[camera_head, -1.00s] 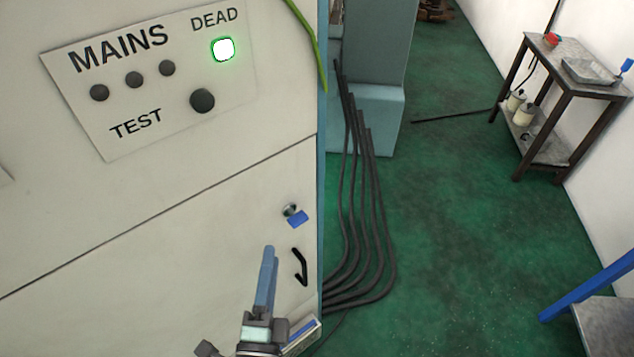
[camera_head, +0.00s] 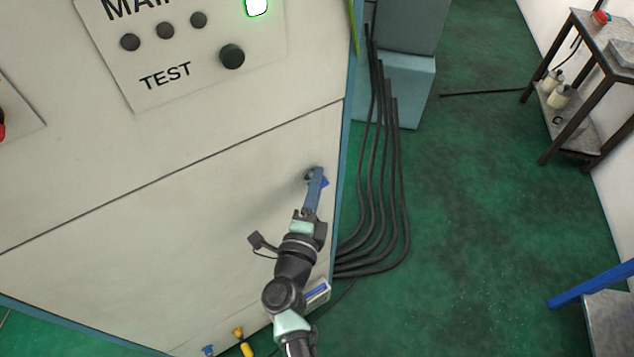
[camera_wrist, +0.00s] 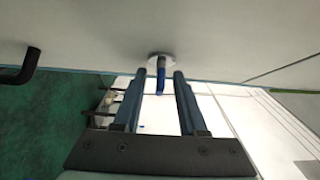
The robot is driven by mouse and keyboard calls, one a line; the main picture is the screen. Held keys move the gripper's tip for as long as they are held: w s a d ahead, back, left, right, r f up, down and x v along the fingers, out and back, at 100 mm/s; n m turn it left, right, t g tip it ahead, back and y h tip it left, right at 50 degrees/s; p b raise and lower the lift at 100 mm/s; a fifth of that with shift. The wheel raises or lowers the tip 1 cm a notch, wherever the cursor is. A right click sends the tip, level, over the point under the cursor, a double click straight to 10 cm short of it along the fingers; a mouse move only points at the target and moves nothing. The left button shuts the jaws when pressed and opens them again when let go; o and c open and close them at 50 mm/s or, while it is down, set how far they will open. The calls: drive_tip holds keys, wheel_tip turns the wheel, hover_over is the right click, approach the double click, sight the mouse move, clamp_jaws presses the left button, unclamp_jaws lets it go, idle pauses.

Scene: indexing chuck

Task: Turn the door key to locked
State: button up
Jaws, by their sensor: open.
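The door key is blue and sits in a round silver lock (camera_head: 309,176) on the lower door of the white cabinet. In the wrist view the blue key (camera_wrist: 161,80) hangs from its pale round plate (camera_wrist: 161,58). My gripper (camera_head: 317,178) is at the lock in the head view and hides most of the key there. In the wrist view my gripper (camera_wrist: 167,78) has its two blue fingers apart, one on each side of the key. A gap shows between the key and each finger.
Dark cables (camera_head: 385,180) run down beside the cabinet's right edge. A green-lit lamp (camera_head: 257,5) and a TEST knob (camera_head: 232,56) sit above.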

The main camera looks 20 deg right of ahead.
drive_tip(key=shift+w+d, duration=0.1)
drive_tip(key=shift+w, duration=0.1)
clamp_jaws()
